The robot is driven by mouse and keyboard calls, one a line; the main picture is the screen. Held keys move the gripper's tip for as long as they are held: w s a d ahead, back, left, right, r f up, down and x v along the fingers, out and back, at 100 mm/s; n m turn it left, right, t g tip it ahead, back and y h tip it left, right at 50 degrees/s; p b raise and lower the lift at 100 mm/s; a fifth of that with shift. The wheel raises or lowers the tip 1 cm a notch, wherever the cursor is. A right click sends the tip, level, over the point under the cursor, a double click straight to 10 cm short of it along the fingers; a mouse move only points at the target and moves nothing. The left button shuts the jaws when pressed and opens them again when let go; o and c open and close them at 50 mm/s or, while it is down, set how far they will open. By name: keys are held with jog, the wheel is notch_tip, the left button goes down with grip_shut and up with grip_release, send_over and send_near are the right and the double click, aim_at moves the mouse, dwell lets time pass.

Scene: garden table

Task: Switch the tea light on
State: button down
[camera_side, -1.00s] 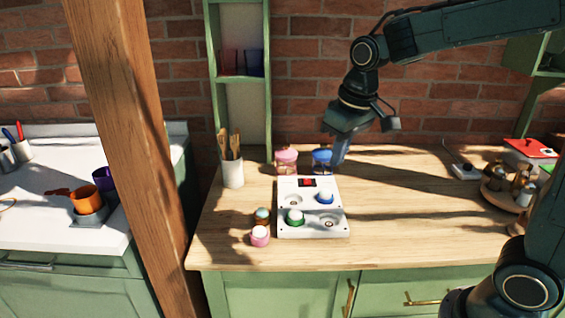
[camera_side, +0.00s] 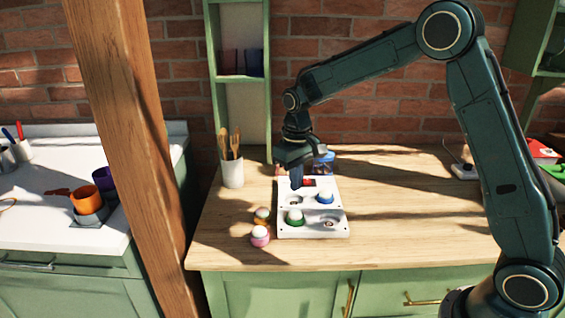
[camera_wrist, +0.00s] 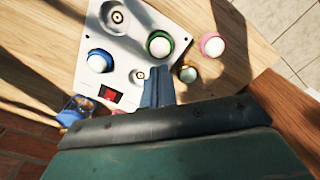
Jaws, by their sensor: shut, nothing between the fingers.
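A white panel (camera_side: 313,230) lies on the wooden table, with a red switch in a black frame (camera_wrist: 110,95) near its back edge. White-topped round pieces sit in two of its sockets, one with a blue rim (camera_side: 325,198) and one with a green rim (camera_side: 295,217). Two sockets are empty. I cannot tell which piece is the tea light, or whether any is lit. My gripper (camera_side: 297,186) is shut and empty, pointing down above the panel's back left part. In the wrist view its fingertips (camera_wrist: 157,71) partly cover an empty socket (camera_wrist: 139,75).
An orange-rimmed piece (camera_side: 262,215) and a pink-rimmed piece (camera_side: 260,236) stand left of the panel. A blue jar (camera_side: 323,161) stands behind it, partly hidden by my gripper. A cup of wooden utensils (camera_side: 232,172) and a wooden post (camera_side: 135,150) are further left. The table's right side has free room.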

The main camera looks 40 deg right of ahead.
aim_at(295, 211)
jog(key=shift+f, duration=0.15)
jog(key=shift+f, duration=2.75)
jog(key=shift+f, duration=0.8)
dwell(0.7)
jog(key=shift+r, duration=0.1)
notch_tip(295, 211, up, 8)
dwell(1.1)
